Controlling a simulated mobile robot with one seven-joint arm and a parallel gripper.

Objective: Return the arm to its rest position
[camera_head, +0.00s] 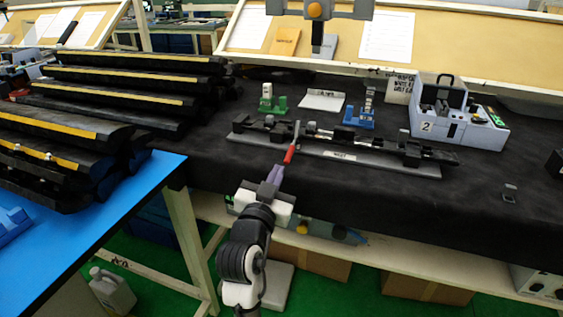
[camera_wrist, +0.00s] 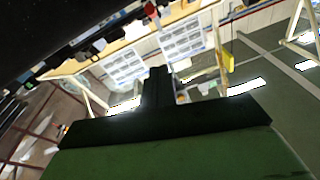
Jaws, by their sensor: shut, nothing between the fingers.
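My gripper (camera_head: 275,174) is at the front edge of the black-covered table in the head view. It is shut, and nothing shows between its fingers. In the wrist view the dark fingers (camera_wrist: 158,88) point up together, with blurred room background behind them.
A grey box marked 2 (camera_head: 428,125) stands at the right. Small green (camera_head: 275,104) and blue (camera_head: 362,117) fixtures stand behind the long one. The table's front right is mostly clear.

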